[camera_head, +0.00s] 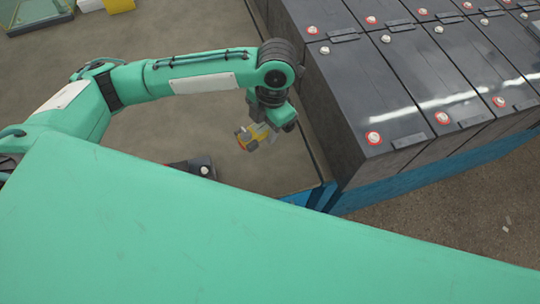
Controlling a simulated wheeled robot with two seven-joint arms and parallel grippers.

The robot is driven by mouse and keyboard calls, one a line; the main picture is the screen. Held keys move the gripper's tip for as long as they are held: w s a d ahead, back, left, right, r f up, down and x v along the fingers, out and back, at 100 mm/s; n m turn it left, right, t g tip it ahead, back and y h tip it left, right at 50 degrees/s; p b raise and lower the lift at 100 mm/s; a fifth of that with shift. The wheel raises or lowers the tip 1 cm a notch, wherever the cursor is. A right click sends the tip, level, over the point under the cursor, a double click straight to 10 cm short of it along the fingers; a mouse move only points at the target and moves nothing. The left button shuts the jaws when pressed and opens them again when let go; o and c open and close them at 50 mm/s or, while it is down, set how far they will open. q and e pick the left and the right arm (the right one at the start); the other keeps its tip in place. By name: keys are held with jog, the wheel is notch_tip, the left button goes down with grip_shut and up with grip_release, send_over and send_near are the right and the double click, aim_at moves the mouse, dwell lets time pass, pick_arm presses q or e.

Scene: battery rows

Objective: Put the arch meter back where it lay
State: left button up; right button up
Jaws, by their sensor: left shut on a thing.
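My left gripper (263,122) hangs from the left arm, just left of the battery row, and points down. It is shut on a small yellow and grey device, the arch meter (250,138), which shows below and left of the jaws. The meter appears tilted and above the brown-grey surface. Its far side and the finger contact are partly hidden by the gripper. My right gripper is not in view.
Black batteries (365,95) with red-ringed terminals stand in rows at right on a blue base (400,185). A glass-like tray (38,14) and a yellow box (119,5) lie at upper left. A dark object (190,167) sits below the arm. The brown-grey surface (190,30) has free room.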

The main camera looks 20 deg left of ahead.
pick_arm(q)
send_over(265, 164)
jog(key=f, duration=0.5)
jog(key=f+p, duration=0.1)
jog(key=f, duration=0.5)
jog(key=shift+w+d+f, duration=0.2)
jog(key=shift+f, duration=2.5)
jog(key=shift+f, duration=0.1)
jog(key=o, duration=1.2)
jog(key=shift+r, duration=0.3)
notch_tip(265, 164, up, 12)
jog(key=w+d+b, duration=0.1)
jog(key=shift+w+f, duration=0.25)
